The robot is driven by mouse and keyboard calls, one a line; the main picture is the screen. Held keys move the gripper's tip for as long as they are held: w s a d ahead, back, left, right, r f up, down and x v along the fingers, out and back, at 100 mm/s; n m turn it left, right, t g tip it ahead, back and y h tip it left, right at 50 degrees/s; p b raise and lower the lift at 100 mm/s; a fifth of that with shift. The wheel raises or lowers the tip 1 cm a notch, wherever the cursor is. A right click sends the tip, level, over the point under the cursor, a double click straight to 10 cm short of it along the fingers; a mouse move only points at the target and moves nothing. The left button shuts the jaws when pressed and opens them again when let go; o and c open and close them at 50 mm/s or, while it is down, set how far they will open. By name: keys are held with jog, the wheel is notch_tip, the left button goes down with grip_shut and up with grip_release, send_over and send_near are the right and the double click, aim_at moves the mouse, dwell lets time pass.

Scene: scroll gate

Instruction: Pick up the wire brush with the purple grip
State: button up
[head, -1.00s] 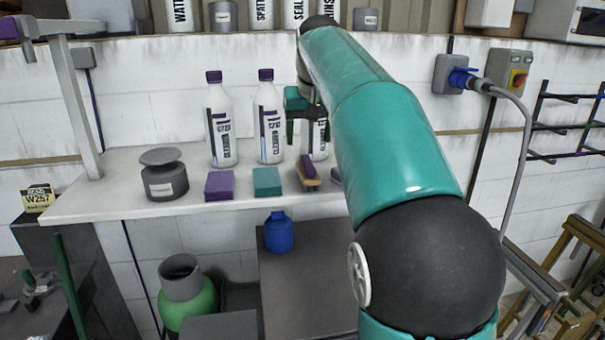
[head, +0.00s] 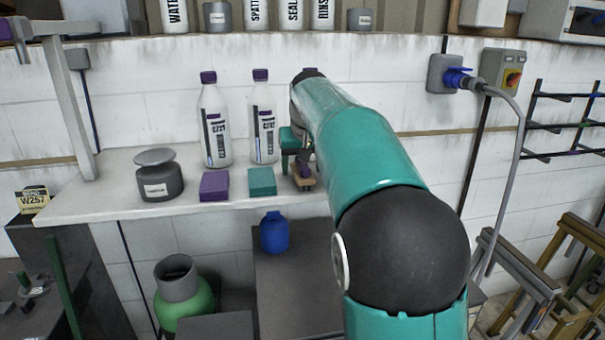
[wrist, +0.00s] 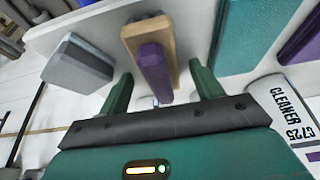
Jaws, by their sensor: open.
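The wire brush with the purple grip (wrist: 154,70) lies on the white shelf, its purple grip on top of a tan wooden block. In the wrist view it sits between and just beyond the two green fingertips of my gripper (wrist: 160,85). In the head view the brush (head: 304,174) is partly hidden by my gripper (head: 296,155) and arm. My gripper is open and empty, with a finger to either side of the brush. I cannot tell whether a finger touches it.
A teal block (head: 262,182) and a purple block (head: 214,186) stand left of the brush. Behind are cleaner bottles (head: 264,125). A grey block (wrist: 78,62) is on the brush's other side. A dark pot (head: 160,178) is at the shelf's left.

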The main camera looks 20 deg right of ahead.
jog(key=c, duration=1.1)
jog(key=shift+r, duration=0.1)
jog(key=shift+c, duration=0.2)
jog(key=shift+r, duration=0.55)
notch_tip(320, 180, up, 2)
jog(key=shift+r, duration=0.1)
jog(key=s+r, duration=0.9)
jog(key=s, duration=0.5)
jog(key=shift+a+r, duration=0.25)
jog(key=shift+a, duration=0.2)
